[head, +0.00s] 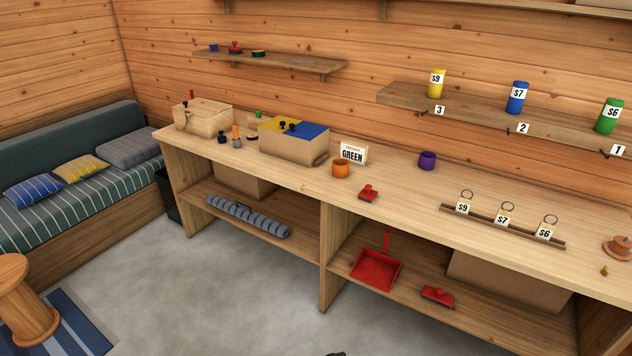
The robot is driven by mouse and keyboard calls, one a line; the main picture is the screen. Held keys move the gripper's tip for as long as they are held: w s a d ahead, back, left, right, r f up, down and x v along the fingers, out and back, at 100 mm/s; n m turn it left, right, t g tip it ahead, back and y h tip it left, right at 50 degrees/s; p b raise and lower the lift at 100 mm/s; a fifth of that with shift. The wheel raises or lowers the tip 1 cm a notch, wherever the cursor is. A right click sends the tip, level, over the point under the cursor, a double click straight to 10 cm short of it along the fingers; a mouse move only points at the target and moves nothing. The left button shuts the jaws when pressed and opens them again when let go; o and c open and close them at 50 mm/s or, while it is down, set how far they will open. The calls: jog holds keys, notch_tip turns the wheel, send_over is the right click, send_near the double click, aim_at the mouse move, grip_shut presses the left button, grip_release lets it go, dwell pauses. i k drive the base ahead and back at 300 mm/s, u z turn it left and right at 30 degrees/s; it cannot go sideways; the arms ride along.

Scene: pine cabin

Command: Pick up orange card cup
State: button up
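An orange cup (341,168) stands upright on the wooden counter (400,193), near its middle. The cup's inside is too small to make out. My gripper is not recognisable in the head view; only a small dark shape shows at the bottom edge.
A box with a blue and yellow top (294,141) stands left of the cup. A red stamp-like object (368,193) lies to its front right, and a purple cup (427,160) stands further right. A rail with price tags (500,227) lies beyond. Grey floor (220,290) in front is open.

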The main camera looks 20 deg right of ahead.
aim_at(341, 167)
jog(key=u, duration=0.2)
jog(key=k, duration=0.75)
jog(key=u, duration=1.05)
jog(key=i, duration=1.4)
jog(key=z, duration=0.5)
jog(key=i, duration=0.9)
jog(key=z, duration=0.55)
